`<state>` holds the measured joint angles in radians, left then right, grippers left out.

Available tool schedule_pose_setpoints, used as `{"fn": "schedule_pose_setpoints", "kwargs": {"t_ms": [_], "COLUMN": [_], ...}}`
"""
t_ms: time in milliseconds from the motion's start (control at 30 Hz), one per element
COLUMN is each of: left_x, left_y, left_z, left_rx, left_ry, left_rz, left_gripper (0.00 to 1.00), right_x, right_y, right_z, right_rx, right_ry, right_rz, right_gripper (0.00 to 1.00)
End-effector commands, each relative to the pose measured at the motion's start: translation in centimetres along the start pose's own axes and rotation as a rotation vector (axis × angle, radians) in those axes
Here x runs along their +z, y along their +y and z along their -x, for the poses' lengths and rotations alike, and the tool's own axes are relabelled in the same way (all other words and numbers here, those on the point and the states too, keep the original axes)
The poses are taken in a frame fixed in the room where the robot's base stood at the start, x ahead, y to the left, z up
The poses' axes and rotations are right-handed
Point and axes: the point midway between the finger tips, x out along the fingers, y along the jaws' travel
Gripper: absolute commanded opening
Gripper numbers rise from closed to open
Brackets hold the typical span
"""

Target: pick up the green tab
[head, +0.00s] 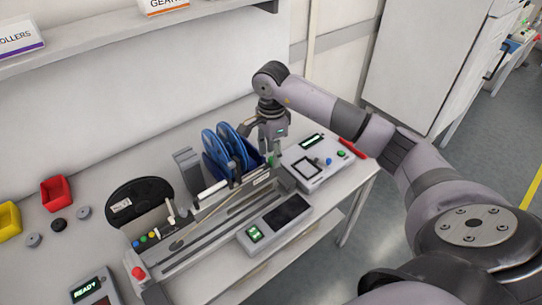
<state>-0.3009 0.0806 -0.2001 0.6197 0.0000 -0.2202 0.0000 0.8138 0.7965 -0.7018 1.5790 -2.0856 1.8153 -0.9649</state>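A small green piece (271,160), which looks like the green tab, shows just below the fingertips of my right gripper (272,150). It is beside the blue reels (229,147), at the back end of the feeder trolley (215,225). My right gripper points down from above; its fingers are small and dark here. I cannot tell whether they touch the green piece or how far apart they are. My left gripper is out of view.
A device with a white plate and green display (312,168) and a red handle (351,148) lie right of the gripper. Red (56,193) and yellow (9,220) bins stand at the left. A shelf (110,35) hangs above.

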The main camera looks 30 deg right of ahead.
Motion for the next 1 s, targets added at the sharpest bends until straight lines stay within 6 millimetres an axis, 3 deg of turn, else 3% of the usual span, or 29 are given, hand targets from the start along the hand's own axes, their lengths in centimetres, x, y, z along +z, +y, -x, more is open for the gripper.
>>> {"fn": "schedule_pose_setpoints", "kwargs": {"t_ms": [333, 867, 1000], "left_x": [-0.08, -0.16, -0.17], "left_y": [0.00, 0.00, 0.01], "left_z": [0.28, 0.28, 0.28], "left_rx": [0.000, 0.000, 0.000], "left_ry": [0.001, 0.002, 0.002], "left_rz": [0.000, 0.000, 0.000], "left_gripper": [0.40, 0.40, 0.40], "right_x": [-0.03, -0.03, -0.03], "right_y": [0.01, 0.02, 0.02], "right_z": [-0.94, -0.90, -0.90], "right_rx": [-0.001, 0.000, 0.000], "right_ry": [0.001, 0.001, 0.001], "right_rz": [0.000, 0.000, 0.000], "right_gripper": [0.39, 0.04, 0.02]}}
